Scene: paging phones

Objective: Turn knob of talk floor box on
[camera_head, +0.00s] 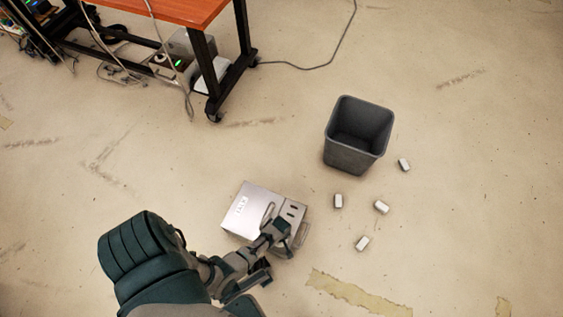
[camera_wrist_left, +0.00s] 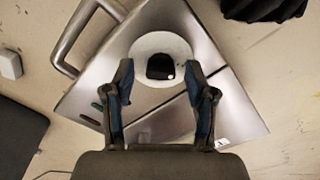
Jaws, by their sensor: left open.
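The talk floor box (camera_head: 237,211) is a silver metal box on the floor with a white label reading something like "TALK". It also fills much of the left wrist view (camera_wrist_left: 235,98). Its black knob (camera_wrist_left: 160,66) sits on a round white disc on the metal face. My left gripper (camera_head: 274,231) is over the box's right part, hiding some of it in the head view. In the left wrist view the left gripper (camera_wrist_left: 160,69) is open, its blue-padded fingers on either side of the knob with gaps. Contact cannot be told. The right gripper is not in view.
Metal handles (camera_head: 302,236) stick out from the box. A dark grey bin (camera_head: 350,158) stands behind and to the right, with several small white blocks (camera_head: 381,207) near it. A wheeled orange-topped table (camera_head: 185,8) with cables stands at the upper left. Floor at the right is mostly clear.

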